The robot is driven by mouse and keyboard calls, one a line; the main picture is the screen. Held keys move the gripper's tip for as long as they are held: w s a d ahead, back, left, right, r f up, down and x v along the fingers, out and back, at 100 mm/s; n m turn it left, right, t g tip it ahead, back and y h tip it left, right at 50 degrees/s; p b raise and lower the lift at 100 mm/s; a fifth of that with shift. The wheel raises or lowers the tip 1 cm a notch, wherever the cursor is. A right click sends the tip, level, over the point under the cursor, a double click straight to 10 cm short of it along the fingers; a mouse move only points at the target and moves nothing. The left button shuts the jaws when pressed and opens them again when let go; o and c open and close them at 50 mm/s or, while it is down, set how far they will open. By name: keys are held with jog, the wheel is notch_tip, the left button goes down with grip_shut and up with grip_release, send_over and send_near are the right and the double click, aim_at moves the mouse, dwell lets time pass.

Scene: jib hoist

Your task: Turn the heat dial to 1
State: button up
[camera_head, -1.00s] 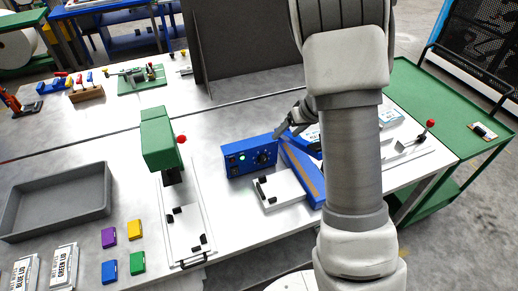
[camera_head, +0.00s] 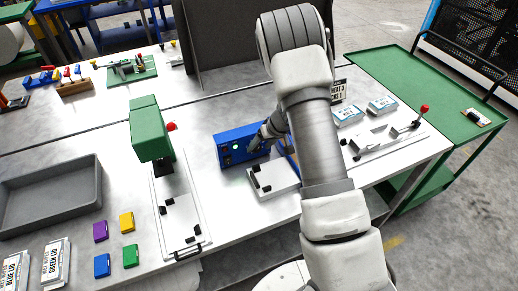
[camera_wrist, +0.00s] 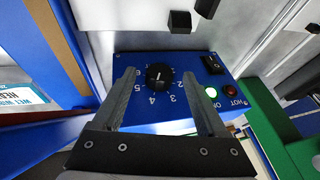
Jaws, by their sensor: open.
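The heat dial (camera_wrist: 159,77) is a round black knob on the face of a blue control box (camera_head: 230,150). In the wrist view, numbers run around the dial; 5, 4, 3 and 2 are readable. A small pale mark shows on the knob, but I cannot tell surely which number it points to. My gripper (camera_wrist: 159,74) is open, with one finger on each side of the dial and a gap to the knob on both sides. In the head view, my gripper (camera_head: 266,134) is at the box's right part and hides the dial.
A white block (camera_head: 273,181) stands in front. A green press (camera_head: 150,135) is to the left.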

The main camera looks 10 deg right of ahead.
jog(key=shift+x, duration=0.85)
jog(key=shift+c, duration=0.2)
grip_shut()
